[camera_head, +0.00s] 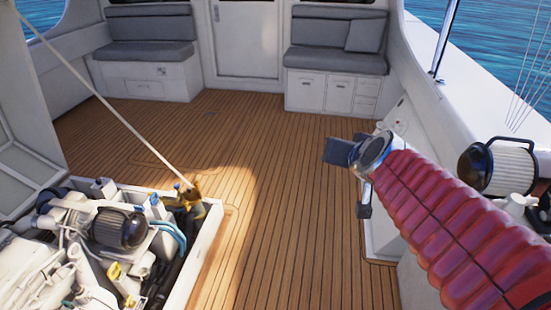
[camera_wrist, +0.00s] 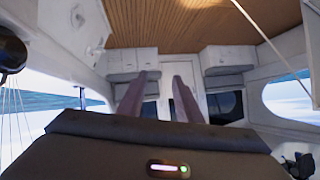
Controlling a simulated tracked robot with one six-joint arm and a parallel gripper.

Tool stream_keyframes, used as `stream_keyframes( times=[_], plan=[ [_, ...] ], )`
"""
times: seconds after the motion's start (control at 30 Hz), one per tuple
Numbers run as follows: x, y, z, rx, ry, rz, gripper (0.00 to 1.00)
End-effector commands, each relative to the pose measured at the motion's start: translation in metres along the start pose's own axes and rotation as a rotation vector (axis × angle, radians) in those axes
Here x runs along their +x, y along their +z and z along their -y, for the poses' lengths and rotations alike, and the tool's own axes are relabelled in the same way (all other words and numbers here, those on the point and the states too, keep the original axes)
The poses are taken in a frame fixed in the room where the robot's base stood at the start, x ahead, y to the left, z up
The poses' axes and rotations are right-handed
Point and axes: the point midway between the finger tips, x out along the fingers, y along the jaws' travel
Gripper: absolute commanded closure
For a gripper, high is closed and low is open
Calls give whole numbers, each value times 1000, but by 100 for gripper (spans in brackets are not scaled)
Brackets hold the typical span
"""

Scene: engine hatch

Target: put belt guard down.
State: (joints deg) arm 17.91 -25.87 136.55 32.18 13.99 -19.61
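My gripper (camera_head: 347,176) is at the end of my red-sleeved arm, above the deck at the right of the head view. In the wrist view, its two dark fingers (camera_wrist: 158,92) stand apart with nothing visible between them, so it is open and empty. I cannot pick out a belt guard for certain in either view. The open engine hatch (camera_head: 203,250) is at lower left, well apart from my gripper. The engine (camera_head: 75,245) inside shows pipes, yellow caps and a ribbed dark filter (camera_head: 121,229).
A ribbed filter-like part with a black handle (camera_head: 497,167) stands on the right side ledge. A prop rod (camera_head: 105,100) slants down to the hatch corner. The teak deck (camera_head: 270,190) is clear between the hatch and right side. Grey seats (camera_head: 335,60) are at the back.

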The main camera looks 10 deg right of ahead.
Motion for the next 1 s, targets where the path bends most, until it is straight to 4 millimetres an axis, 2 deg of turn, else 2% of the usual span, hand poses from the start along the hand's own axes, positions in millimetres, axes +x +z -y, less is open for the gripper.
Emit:
stream_keyframes(
  times=[0.03,0.1,0.2,0.3,0.43,0.6,1.0],
  plan=[
    [-11,18,20,-46,-42,53,68],
    [-26,47,38,-104,-80,135,68],
    [-50,87,54,-188,-109,252,68],
    [-76,125,56,-272,-108,361,68],
    [-104,160,46,-355,-74,468,68],
    [-119,177,34,-399,-37,527,68],
    [-119,177,34,-400,-34,529,68]
  ],
)
